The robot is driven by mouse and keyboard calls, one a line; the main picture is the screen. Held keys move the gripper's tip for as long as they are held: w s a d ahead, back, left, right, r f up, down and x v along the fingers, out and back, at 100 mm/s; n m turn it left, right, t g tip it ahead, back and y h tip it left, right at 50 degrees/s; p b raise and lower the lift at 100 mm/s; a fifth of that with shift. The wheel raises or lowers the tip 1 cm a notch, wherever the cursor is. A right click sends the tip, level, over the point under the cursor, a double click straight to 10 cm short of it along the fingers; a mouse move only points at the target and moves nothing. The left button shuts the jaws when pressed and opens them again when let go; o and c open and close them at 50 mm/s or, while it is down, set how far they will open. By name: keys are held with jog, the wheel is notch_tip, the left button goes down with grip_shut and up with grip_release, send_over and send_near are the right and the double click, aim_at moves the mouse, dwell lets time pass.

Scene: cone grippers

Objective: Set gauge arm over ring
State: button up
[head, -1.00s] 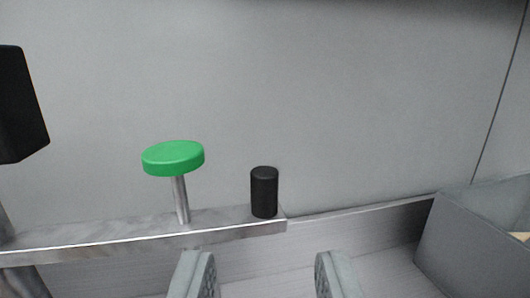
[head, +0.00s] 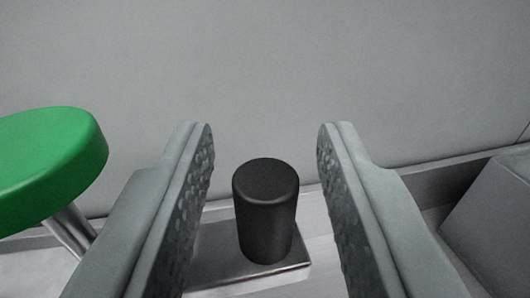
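A metal gauge arm (head: 222,243) runs in from the lower left and ends under my gripper. A black upright cylindrical knob (head: 266,215) stands on its end. A green round disc (head: 48,165) on a metal stem stands on the arm at the left, partly cut off by the frame edge. My gripper (head: 265,150) is open, with one finger on each side of the black knob. Gaps show between the knob and both textured finger pads. I see no ring in this view.
A grey box or bin (head: 495,225) stands close to the right finger. A plain grey wall (head: 270,70) fills the background. A low ledge (head: 425,190) runs along the foot of the wall.

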grip_shut()
jog(key=shift+s, duration=0.15)
jog(key=s+a+m+g+h, duration=0.1)
jog(key=s+m+g+h, duration=0.3)
jog(key=s+m+h, duration=0.3)
jog(key=shift+s+a+h, duration=0.25)
jog(key=shift+s+h, duration=1.55)
jog(key=shift+h, duration=0.1)
jog(key=shift+s+m, duration=0.1)
jog(key=shift+m, duration=0.2)
grip_release()
